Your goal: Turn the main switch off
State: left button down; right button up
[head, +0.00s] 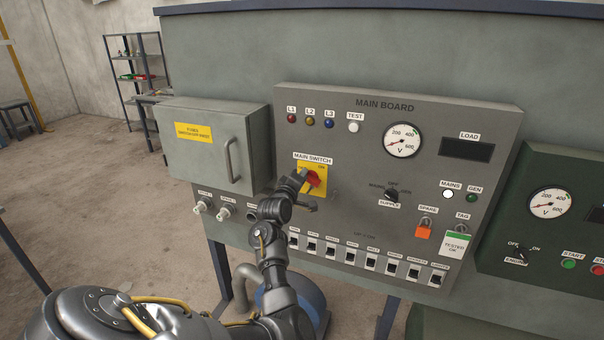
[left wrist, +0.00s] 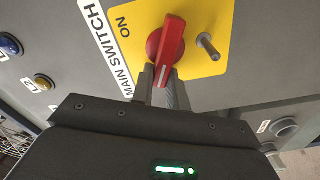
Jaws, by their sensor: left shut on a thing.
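The main switch has a red handle (head: 314,180) on a yellow plate (head: 318,191), under the "MAIN SWITCH" label on the grey board. My left gripper (head: 302,182) reaches it from the left and hides part of the plate. In the left wrist view, the red handle (left wrist: 168,45) lies nearly upright in the picture, across the direction of the "ON" mark (left wrist: 124,28). The gripper fingers (left wrist: 162,88) are shut on its lower end in that view. The "OFF" mark cannot be read clearly. My right gripper is not in view.
A grey metal cabinet (head: 212,150) with a handle stands out left of the switch. A metal post (left wrist: 208,46) sticks out beside the handle. A row of breaker switches (head: 370,261) runs below. Lamps L1, L2 and L3 (head: 310,118) sit above.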

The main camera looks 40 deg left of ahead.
pick_arm(q)
jog(key=shift+a+f+n+p, duration=0.1)
jog(key=shift+f+n+p, duration=0.15)
jog(key=shift+n, duration=0.6)
jog(key=shift+f+n+p, duration=0.2)
jog(key=shift+n+p, duration=0.2)
jog(key=shift+n, duration=0.4)
jog(key=shift+a+f+n+p, duration=0.1)
jog(key=shift+f+n+p, duration=0.15)
jog(key=shift+n, duration=0.6)
jog(key=shift+d, duration=0.1)
jog(key=c, duration=1.4)
grip_release()
jog(key=shift+s, duration=0.1)
jog(key=b+v, duration=0.2)
jog(key=v, duration=0.8)
jog(key=shift+s+d+b, duration=0.15)
jog(key=shift+s+b, duration=0.15)
jog(key=shift+b, duration=0.05)
